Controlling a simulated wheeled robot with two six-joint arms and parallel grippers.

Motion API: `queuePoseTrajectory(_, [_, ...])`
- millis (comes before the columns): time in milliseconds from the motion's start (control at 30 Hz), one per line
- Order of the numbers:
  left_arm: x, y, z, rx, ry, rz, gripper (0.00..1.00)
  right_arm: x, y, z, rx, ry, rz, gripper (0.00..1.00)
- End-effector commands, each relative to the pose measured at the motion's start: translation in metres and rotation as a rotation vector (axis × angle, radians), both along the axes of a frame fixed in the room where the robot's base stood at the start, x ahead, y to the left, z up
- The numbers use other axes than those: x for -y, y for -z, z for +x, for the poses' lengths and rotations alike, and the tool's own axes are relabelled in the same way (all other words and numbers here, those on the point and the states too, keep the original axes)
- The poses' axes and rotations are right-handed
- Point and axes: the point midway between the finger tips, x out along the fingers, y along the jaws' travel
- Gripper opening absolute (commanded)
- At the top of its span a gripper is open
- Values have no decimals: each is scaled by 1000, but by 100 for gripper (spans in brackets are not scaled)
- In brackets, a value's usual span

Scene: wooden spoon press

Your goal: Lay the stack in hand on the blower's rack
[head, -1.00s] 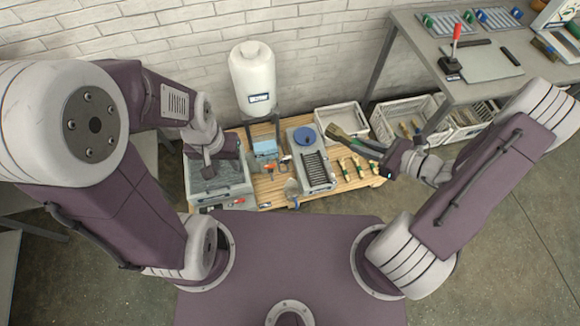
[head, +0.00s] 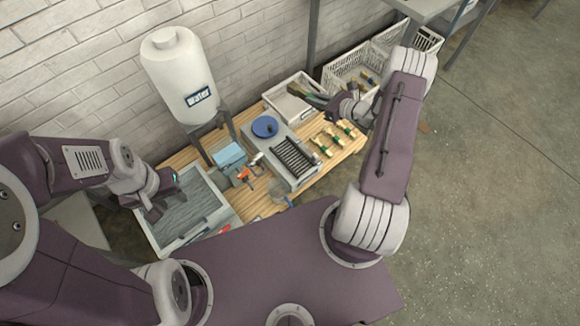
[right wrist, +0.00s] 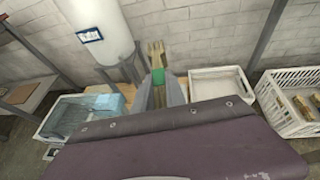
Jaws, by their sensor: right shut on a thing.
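My right gripper (head: 340,104) is shut on a stack of wooden pieces (head: 309,96), held in the air near the white tray. In the right wrist view the stack (right wrist: 156,56) points away between the fingers, with a green part near the grip. The blower (head: 254,138) is a grey box with a blue round disc on top. Its dark slatted rack (head: 293,158) is bare and lies to the left of and nearer than the held stack. My left gripper (head: 164,194) looks open and empty above the grey basin (head: 200,206).
The blower stands on a wooden pallet table (head: 262,207). Several banded wooden bundles (head: 332,138) lie right of the rack. A white tray (head: 286,104), white crates (head: 350,68) and a white water tank (head: 180,75) stand behind. A blue box (head: 230,156) is left of the blower.

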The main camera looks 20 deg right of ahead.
Motion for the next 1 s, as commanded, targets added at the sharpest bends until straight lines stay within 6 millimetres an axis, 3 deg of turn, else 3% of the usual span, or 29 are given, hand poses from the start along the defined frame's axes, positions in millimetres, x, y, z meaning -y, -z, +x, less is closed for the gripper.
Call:
queuePoseTrajectory(33, [0,46,0,0,0,0,36,4,48,8,2,18,-1,0])
queuePoseTrajectory(100, [0,75,0,0,0,0,36,10,81,19,1,44,-2,0])
queuePoseTrajectory(300, [0,159,0,0,0,0,36,19,172,45,2,102,-1,0])
queuePoseTrajectory(500, [0,222,0,0,0,0,36,23,242,63,1,138,0,0])
queuePoseTrajectory(633, [0,241,0,0,0,0,36,24,263,70,2,152,-1,0])
queuePoseTrajectory(833, [0,245,0,0,0,0,36,24,268,73,1,157,-1,0])
queuePoseTrajectory(1000, [1,256,0,1,0,0,36,8,285,57,-5,156,3,0])
